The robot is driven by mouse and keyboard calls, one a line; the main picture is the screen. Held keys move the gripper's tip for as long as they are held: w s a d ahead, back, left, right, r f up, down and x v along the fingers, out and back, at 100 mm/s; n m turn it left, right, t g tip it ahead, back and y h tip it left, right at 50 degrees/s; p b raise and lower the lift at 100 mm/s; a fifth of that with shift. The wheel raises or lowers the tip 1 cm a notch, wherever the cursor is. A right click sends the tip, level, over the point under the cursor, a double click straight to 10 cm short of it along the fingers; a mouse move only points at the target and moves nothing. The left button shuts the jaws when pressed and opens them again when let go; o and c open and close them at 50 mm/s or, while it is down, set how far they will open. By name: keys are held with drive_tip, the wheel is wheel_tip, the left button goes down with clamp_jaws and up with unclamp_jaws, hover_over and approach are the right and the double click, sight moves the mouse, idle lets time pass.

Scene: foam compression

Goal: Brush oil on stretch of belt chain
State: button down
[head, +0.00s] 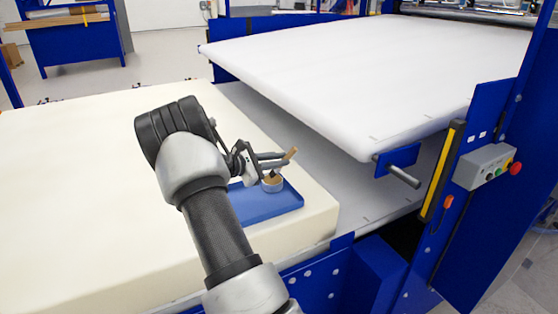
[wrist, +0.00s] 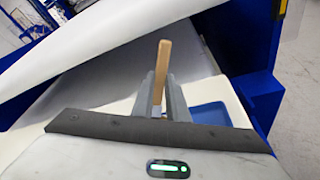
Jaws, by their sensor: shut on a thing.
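My gripper (head: 272,160) is shut on a brush with a wooden handle (head: 290,155). In the wrist view the brush handle (wrist: 161,70) stands upright between the two grey fingers (wrist: 160,97). The brush's lower end is at a small round cup (head: 272,184) that stands on a blue tray (head: 286,204). I cannot tell whether the bristles are in the cup or just above it. The tray lies on a cream foam block and also shows at the right of the wrist view (wrist: 212,115). I cannot make out the belt chain in either view.
The large cream foam block (head: 60,170) fills the left. A white upper platen (head: 370,80) overhangs a lower grey surface to the right. A blue post with a yellow strip (head: 440,185) and a control box (head: 484,167) with a red button stand at right.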

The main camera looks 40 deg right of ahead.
drive_tip(key=shift+f, duration=0.4)
idle(0.6)
wheel_tip(320, 180, up, 7)
drive_tip(key=p, duration=0.3)
idle(0.5)
idle(0.8)
